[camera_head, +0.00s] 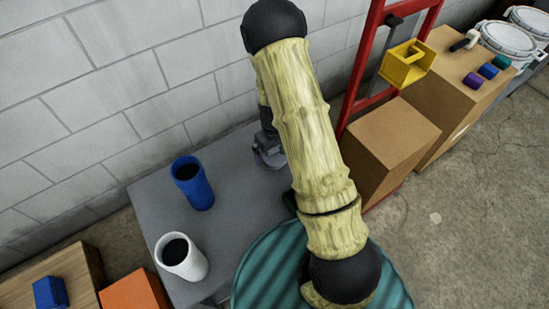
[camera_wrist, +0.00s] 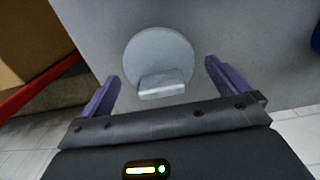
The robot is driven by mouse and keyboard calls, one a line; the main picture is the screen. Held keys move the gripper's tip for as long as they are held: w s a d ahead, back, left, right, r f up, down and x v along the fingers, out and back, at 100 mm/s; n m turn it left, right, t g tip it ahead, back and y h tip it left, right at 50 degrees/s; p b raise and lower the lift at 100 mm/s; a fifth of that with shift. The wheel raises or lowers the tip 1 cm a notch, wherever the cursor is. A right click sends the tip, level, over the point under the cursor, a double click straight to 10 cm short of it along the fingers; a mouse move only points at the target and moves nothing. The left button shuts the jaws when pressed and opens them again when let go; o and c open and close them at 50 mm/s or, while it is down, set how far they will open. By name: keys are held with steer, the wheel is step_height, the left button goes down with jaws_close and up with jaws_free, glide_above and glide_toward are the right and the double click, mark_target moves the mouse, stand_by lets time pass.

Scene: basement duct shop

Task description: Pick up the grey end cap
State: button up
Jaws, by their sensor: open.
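The grey end cap (camera_wrist: 158,56) is a round grey disc with a raised grip block on it. In the wrist view it lies on the grey tabletop (camera_wrist: 225,35). My gripper (camera_wrist: 160,82) is open, with one purple finger on each side of the block's lower end. The fingers do not visibly touch the cap. In the head view my gripper (camera_head: 268,157) shows only in part at the back of the grey table (camera_head: 235,185), and my arm hides the cap there.
A blue cup (camera_head: 192,190) and a white cup (camera_head: 186,265) stand on the table left of my gripper. A red hand truck (camera_head: 362,80) with a cardboard box (camera_head: 395,140) is right of the table. A block wall (camera_head: 120,90) runs close behind.

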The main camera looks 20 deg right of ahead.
stand_by(0.4)
steer(key=c, duration=1)
steer(key=shift+r, duration=0.1)
step_height(320, 180, up, 10)
steer(key=shift+p, duration=1.05)
step_height(320, 180, up, 25)
steer(key=m+p, duration=0.3)
steer(key=p, duration=3.4)
steer(key=shift+m, duration=0.3)
